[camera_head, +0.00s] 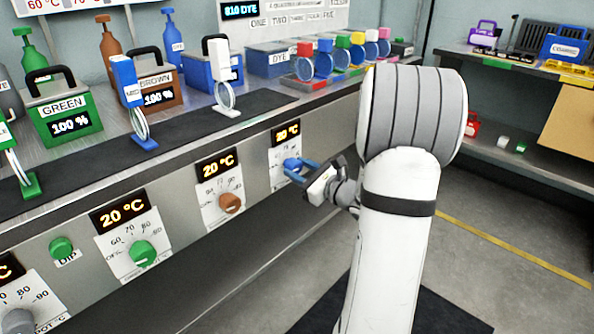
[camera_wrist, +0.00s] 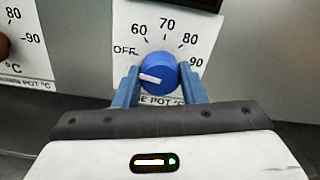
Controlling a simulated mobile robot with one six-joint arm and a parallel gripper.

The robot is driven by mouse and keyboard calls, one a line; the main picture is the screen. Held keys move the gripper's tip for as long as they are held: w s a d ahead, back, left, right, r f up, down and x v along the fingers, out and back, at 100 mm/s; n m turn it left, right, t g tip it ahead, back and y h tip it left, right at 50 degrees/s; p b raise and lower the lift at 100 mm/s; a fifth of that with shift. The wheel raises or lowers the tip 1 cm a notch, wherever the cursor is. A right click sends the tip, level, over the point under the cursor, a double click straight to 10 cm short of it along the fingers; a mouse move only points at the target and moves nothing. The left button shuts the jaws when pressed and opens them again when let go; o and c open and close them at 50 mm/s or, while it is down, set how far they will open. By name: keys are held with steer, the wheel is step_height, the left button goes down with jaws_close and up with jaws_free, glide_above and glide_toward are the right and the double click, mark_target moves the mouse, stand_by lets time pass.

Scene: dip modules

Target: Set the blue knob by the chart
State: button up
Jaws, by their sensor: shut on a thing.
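The blue knob (camera_wrist: 160,70) is on the front panel, on a white dial plate marked OFF, 60, 70, 80 and 90. Its white pointer line points left, near OFF. The knob also shows in the head view (camera_head: 291,164), partly behind my fingers. My gripper (camera_wrist: 161,86) is shut on the knob, with one blue finger on either side. A display (camera_head: 286,133) above the dial reads 20 °C. A chart (camera_head: 78,4) on the wall at top left is mostly cut off, with 60 °C and a 70 showing.
A brown knob (camera_head: 230,203) and a green knob (camera_head: 143,253) sit on the panel to the left. Above them the counter holds labelled pots (camera_head: 66,118) and dye bottles. A side bench (camera_head: 500,63) stands at right. The grey floor (camera_head: 480,235) at right is clear.

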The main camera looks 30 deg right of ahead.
steer(key=shift+a, duration=0.25)
steer(key=shift+d, duration=0.1)
